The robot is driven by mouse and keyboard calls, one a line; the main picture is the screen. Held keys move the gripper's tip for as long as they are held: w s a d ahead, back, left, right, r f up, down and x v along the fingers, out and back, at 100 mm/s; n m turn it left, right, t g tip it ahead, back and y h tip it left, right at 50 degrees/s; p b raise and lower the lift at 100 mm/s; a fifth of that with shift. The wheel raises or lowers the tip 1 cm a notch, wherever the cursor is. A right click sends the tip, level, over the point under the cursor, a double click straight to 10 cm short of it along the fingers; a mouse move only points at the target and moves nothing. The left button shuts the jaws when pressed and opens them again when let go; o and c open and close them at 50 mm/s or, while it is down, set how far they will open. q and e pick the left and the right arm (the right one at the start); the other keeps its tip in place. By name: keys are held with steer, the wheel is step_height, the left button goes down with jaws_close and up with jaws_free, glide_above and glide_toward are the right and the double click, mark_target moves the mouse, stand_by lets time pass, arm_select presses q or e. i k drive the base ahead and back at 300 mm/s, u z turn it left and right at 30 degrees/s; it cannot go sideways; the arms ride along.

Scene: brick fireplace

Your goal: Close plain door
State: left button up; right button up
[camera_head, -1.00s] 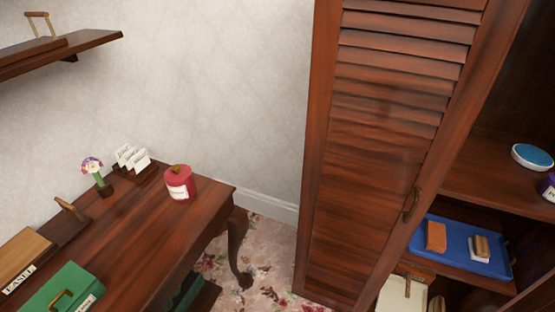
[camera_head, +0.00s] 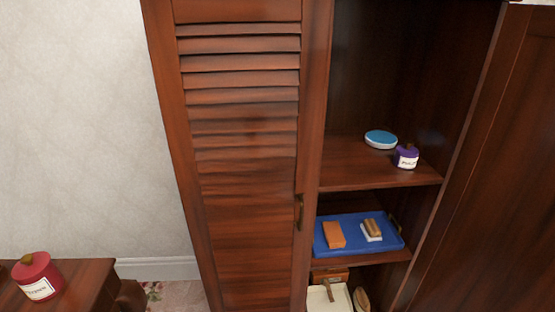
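A tall dark wood cabinet stands ahead. Its left door is a louvered door (camera_head: 245,150), which looks shut and has a small brass handle (camera_head: 299,212). The right half of the cabinet is open and its shelves show. At the right edge of the view, a smooth wood panel without slats, which looks like the plain door (camera_head: 490,210), stands swung open. Its far edge and any handle are out of view. Neither of my grippers is in view.
A blue tray (camera_head: 390,247) with an orange block (camera_head: 334,235) lies on a lower shelf. A blue round dish (camera_head: 381,139) and a purple jar (camera_head: 406,157) sit on the shelf above. A desk (camera_head: 85,290) with a red jar (camera_head: 37,277) is at lower left.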

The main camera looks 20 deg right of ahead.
mark_target(488, 245)
steer(key=z, duration=0.05)
steer(key=k, duration=0.5)
steer(key=z, duration=3.4)
steer(key=i, duration=3.1)
steer(key=u, duration=3.95)
steer(key=i, duration=0.5)
steer(key=z, duration=0.05)
